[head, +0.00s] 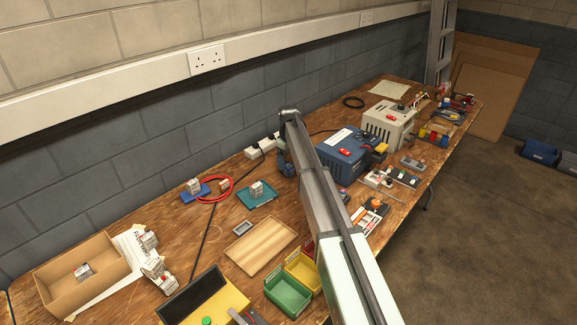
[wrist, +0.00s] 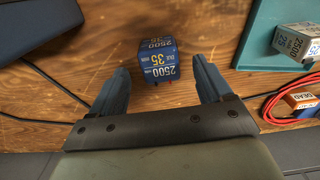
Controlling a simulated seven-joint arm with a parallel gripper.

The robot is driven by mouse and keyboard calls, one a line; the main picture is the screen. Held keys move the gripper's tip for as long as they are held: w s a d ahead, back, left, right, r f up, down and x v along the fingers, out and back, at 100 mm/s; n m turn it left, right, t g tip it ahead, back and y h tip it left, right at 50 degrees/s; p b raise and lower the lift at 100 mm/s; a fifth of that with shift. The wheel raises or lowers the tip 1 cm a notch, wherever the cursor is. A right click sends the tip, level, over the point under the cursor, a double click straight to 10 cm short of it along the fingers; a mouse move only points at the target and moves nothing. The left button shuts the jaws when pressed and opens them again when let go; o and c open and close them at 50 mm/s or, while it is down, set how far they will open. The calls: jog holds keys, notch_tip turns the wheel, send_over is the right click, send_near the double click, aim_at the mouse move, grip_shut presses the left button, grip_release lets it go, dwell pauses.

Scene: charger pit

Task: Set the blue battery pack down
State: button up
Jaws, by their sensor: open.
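The blue battery pack (wrist: 157,62), printed with 2500 and 35, rests on the wooden bench top in the wrist view. My gripper (wrist: 160,66) is open, with one blue finger on each side of the pack and a visible gap on both sides. The pack lies between and slightly beyond the fingertips. In the head view my gripper (head: 286,162) is low over the bench near the wall. My arm blocks much of that area, and I cannot make out the blue pack there.
A teal tray (head: 249,203) bearing a pale pack lies left of my gripper. A red cable (head: 229,195) loops beyond it. A blue charger box (head: 345,160) stands to the right. A black cable (wrist: 35,118) crosses the bench. A wooden board (head: 262,247) and bins lie nearer.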

aim_at(289, 165)
notch_tip(289, 165, up, 9)
dwell(0.4)
